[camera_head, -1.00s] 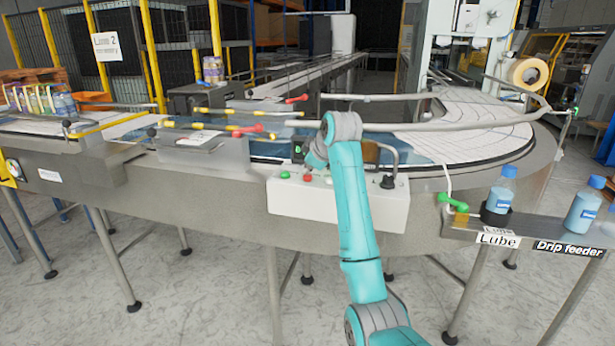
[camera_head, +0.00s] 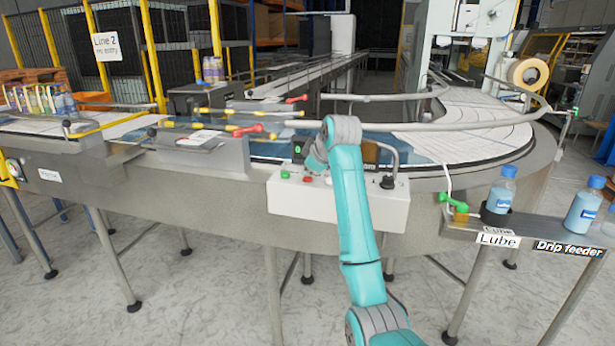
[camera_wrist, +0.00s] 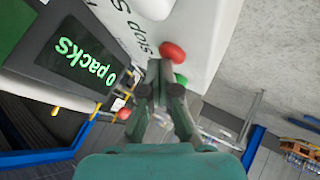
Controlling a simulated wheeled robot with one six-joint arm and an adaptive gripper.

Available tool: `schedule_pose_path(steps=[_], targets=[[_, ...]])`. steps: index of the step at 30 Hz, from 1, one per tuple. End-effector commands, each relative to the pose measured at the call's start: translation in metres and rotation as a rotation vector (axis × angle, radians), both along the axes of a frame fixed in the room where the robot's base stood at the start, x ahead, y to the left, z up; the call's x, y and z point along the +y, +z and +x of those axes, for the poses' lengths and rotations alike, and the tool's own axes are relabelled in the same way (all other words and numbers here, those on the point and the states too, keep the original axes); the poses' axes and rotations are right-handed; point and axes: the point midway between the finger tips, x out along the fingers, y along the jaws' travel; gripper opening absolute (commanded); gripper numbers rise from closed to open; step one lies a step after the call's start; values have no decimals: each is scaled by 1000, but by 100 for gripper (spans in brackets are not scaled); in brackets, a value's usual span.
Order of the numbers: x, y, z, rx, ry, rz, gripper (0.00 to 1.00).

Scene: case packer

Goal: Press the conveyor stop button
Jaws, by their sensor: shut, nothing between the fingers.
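The white control box (camera_head: 340,205) is on the front side of the conveyor. On its top are a red button (camera_head: 307,180), a green button (camera_head: 285,174) and a black knob (camera_head: 388,181). In the wrist view the red button (camera_wrist: 172,52) lies just beyond my fingertips, with the green button (camera_wrist: 181,78) partly hidden beside them. My gripper (camera_wrist: 160,70) is shut and empty, close to the red button; I cannot tell whether it touches. In the head view my arm hides most of the gripper. Printed lettering on the box is only partly readable.
A display reading "0 packs" (camera_wrist: 85,60) stands beside the buttons. A guide rail (camera_head: 440,125) curves over the conveyor behind the box. Blue bottles (camera_head: 501,192) stand on the lube shelf at right. Open floor (camera_head: 210,290) lies in front.

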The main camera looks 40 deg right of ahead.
Motion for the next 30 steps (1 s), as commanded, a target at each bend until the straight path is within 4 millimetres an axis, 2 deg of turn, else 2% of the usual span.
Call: schedule_pose_path(steps=[5,15,30], targets=[[0,1,0,1,0,0,0],[0,17,0,1,0,0,0],[0,23,0,0,0,0,0]])
